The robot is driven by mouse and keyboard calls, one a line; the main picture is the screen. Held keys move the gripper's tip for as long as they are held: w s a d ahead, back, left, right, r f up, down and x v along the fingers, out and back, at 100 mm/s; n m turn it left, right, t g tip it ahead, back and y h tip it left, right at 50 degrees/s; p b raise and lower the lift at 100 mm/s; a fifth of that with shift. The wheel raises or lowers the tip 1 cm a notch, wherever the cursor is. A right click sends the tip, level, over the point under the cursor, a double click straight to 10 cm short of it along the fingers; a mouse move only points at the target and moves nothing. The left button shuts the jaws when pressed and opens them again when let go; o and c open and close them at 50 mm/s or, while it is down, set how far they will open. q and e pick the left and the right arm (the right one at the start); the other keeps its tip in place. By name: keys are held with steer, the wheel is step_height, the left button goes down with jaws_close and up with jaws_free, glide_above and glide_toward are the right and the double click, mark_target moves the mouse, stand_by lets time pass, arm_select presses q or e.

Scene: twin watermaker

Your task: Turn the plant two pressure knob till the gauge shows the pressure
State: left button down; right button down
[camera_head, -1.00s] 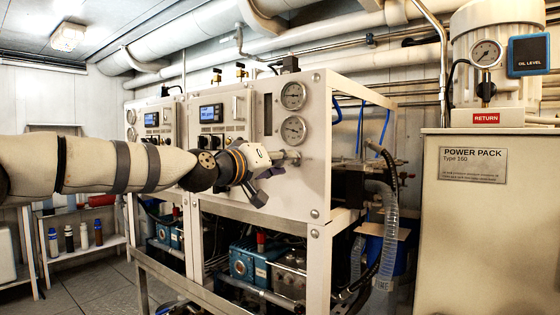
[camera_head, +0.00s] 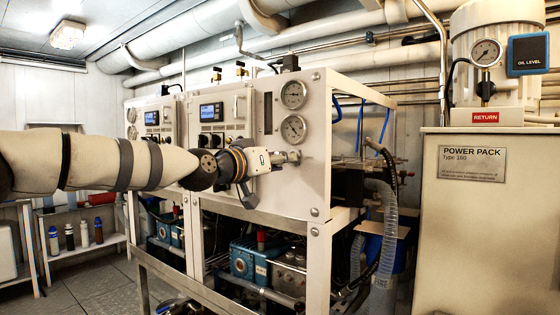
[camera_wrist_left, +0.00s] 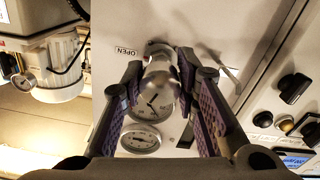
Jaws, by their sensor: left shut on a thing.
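The pressure knob (camera_head: 294,156), a small silver knob, sits on the white front panel of the nearer unit, below two round gauges. The lower gauge (camera_head: 293,128) has a white face and a dark needle; its reading is too small to tell. The upper gauge (camera_head: 293,94) sits above it. My left gripper (camera_head: 280,158) reaches in from the left and is shut on the knob. In the left wrist view the fingers (camera_wrist_left: 164,88) flank the silver knob (camera_wrist_left: 160,62), and both gauges show beyond. An "OPEN" label (camera_wrist_left: 126,51) is beside the knob. My right gripper is not in view.
A beige power pack cabinet (camera_head: 470,240) stands at the right, with another gauge (camera_head: 486,53) above it. Clear hoses (camera_head: 386,240) and pipes run beside the frame. A shelf with bottles (camera_head: 84,234) stands at the left.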

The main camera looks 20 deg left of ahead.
arm_select(q)
steer(key=c, duration=1.2)
jaws_free()
steer(key=v, duration=1.2)
